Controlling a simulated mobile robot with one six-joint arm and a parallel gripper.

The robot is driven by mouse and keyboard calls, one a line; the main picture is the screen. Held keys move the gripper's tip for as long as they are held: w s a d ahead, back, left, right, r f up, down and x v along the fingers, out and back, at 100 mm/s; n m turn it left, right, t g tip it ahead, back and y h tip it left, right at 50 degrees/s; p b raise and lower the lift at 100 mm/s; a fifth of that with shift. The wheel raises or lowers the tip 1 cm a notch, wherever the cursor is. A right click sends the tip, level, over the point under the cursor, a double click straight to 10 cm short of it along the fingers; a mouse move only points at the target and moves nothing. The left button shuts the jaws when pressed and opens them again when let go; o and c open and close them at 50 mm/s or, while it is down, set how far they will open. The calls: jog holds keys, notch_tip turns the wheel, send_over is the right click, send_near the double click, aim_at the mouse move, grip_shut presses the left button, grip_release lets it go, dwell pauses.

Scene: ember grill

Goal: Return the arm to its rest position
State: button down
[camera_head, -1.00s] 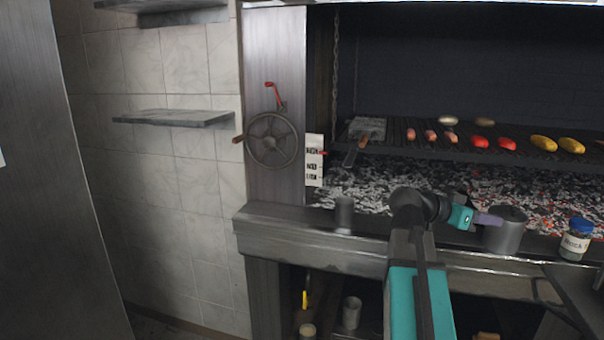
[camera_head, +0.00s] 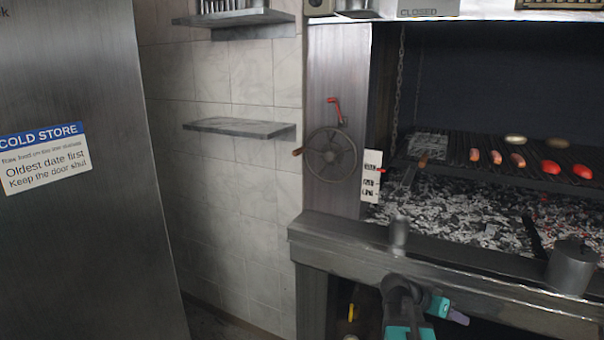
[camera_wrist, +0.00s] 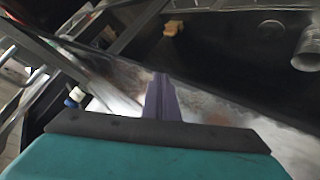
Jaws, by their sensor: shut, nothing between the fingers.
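My arm shows at the bottom of the head view, a dark joint with teal parts, low in front of the grill's steel front ledge. My gripper (camera_head: 459,318) is a small purple tip pointing right, below the ledge. In the wrist view my gripper (camera_wrist: 161,80) shows as purple fingers pressed together, with nothing between them. The wrist view is partly blurred.
The steel ledge (camera_head: 340,231) of the grill carries a metal cup (camera_head: 398,232) and a grey pot (camera_head: 571,268). Sausages and red peppers (camera_head: 551,167) lie on the grate over coals. A steel cold store door (camera_head: 80,250) stands at left. Tiled wall lies between.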

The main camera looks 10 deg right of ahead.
jog(key=s+a+f+n+g+y+p, duration=0.1)
jog(key=s+a+f+n+y+p, duration=0.2)
jog(key=a+f, duration=0.7)
jog(key=s+a+f+n+y+p, duration=0.15)
jog(key=s+a+f, duration=0.45)
jog(key=f, duration=0.7)
jog(key=s+a+f+n+g+y+p, duration=0.1)
jog(key=s+a+f+n+y, duration=0.2)
jog(key=s+a+f, duration=0.3)
jog(key=s+a+f+n+g+y, duration=0.2)
jog(key=s+a+f+n+y, duration=0.2)
jog(key=s+a+f, duration=0.3)
jog(key=s+a, duration=0.4)
jog(key=a, duration=0.4)
jog(key=shift+s+p, duration=0.15)
jog(key=shift+p, duration=0.25)
jog(key=shift+a+f+n, duration=0.1)
jog(key=shift+n, duration=0.15)
